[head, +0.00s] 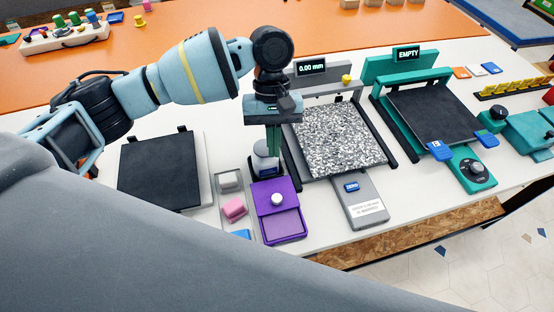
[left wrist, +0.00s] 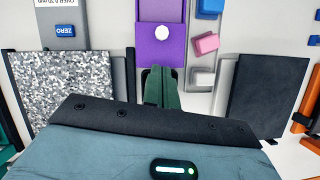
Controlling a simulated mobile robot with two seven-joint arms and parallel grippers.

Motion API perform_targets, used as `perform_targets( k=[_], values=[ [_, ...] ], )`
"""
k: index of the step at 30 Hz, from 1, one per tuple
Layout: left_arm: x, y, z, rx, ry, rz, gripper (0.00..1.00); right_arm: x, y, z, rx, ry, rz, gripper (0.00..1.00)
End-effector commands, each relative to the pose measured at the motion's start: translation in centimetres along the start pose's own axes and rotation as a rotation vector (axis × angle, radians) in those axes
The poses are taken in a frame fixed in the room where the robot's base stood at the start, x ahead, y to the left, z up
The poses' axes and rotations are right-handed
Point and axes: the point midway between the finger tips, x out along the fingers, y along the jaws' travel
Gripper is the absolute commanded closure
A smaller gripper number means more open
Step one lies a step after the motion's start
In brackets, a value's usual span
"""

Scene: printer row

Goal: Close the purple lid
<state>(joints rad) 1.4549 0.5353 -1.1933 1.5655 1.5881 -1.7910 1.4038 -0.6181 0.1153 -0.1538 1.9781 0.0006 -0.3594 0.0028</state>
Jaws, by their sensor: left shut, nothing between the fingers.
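The purple lid (head: 268,190) is a flat plate with a white knob (head: 278,199). It lies on the far part of a purple case (head: 284,230), whose near part shows as a recess. In the left wrist view, the lid (left wrist: 160,52) and its knob (left wrist: 162,33) are just beyond the fingertips. My left gripper (head: 272,152) points down, shut and empty, over the far end of the case and apart from the knob. Its green fingers also show in the left wrist view (left wrist: 162,80). My right gripper is in neither view.
A black-topped plate (head: 160,170) lies left. Small pink (head: 235,208) and white (head: 229,181) blocks sit in a grey tray beside the case. Right are a speckled bed (head: 342,138) with a grey ZERO panel (head: 362,202) and a teal printer (head: 430,112).

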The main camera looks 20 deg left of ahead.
Motion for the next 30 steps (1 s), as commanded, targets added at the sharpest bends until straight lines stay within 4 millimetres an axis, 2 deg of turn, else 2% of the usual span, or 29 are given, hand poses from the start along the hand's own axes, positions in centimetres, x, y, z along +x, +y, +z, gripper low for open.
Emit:
perform_targets(
  k=[15, 21, 30],
  values=[
    [8.0, -0.1, 0.0, 0.000, -0.002, -0.002, 1.00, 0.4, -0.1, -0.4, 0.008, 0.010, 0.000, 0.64],
    [9.3, 0.0, 0.0, 0.000, 0.000, -0.001, 1.00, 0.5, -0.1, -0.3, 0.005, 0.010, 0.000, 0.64],
    [9.5, 0.0, 0.0, 0.001, 0.001, 0.000, 1.00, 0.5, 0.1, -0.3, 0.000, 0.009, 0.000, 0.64]
  ],
)
